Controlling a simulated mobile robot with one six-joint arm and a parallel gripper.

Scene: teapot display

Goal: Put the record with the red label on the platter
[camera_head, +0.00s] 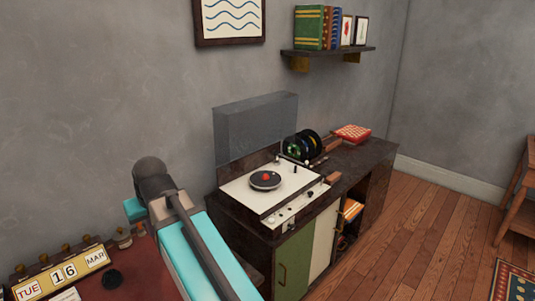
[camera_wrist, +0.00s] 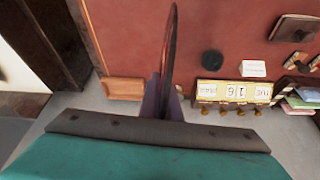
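The record player (camera_head: 272,192) stands on a dark cabinet, with its lid raised. A dark round disc (camera_head: 257,184) with a red spot at its centre lies at the platter; I cannot tell if this is the bare platter or a record. In the wrist view my gripper (camera_wrist: 164,103) is closed around the lower end of a thin dark disc (camera_wrist: 168,45), seen nearly edge-on. Its label does not show. The held disc is over the red tabletop, apart from the player.
A bookshelf (camera_head: 328,50) hangs above.

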